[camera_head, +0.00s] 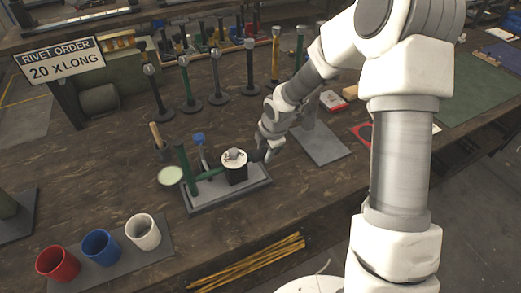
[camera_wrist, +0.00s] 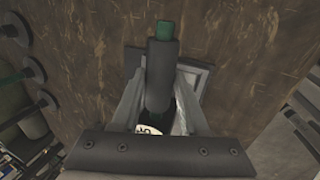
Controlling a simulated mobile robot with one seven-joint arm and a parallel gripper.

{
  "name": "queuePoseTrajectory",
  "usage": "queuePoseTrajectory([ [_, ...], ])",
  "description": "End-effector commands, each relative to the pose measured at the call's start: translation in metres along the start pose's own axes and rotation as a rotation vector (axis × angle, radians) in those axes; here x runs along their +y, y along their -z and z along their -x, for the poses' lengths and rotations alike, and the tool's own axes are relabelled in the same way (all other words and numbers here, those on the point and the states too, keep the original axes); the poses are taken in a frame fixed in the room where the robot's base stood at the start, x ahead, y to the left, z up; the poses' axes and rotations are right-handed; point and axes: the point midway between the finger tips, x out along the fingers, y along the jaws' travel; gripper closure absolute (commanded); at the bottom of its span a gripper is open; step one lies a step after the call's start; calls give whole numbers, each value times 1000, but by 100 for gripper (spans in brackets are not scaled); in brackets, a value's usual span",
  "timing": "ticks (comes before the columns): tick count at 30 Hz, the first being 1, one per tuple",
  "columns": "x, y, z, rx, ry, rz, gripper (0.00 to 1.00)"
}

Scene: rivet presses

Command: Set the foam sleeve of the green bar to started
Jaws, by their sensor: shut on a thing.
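A small press with a green post (camera_head: 185,165) and a green bar (camera_head: 208,174) stands on a grey base plate (camera_head: 228,198). A black cylinder with a white marked top (camera_head: 234,158) stands on the plate. My gripper (camera_head: 260,154) is low at the right of this cylinder. In the wrist view, my gripper (camera_wrist: 160,90) has its fingers shut on both sides of a dark grey foam sleeve (camera_wrist: 161,65). A green bar end (camera_wrist: 164,28) sticks out beyond the sleeve. The cylinder's marked top shows partly below the sleeve.
A wooden-handled tool (camera_head: 156,134) and a pale green disc (camera_head: 170,176) are left of the press. Red (camera_head: 58,264), blue (camera_head: 101,247) and white (camera_head: 142,231) cups stand at front left. Several upright posts line the back. Yellow rods (camera_head: 247,262) lie at the front edge.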

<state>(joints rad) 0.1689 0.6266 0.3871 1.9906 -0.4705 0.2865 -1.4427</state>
Motion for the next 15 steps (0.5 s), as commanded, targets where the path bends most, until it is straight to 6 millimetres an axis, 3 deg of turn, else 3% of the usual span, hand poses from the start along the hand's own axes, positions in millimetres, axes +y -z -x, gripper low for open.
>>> queuePoseTrajectory([
  [1, 2, -15, 6, -4, -1, -6, 100],
  [6, 2, -45, 5, -4, -2, -6, 100],
  [15, 1, -60, 1, -6, -4, 0, 100],
])
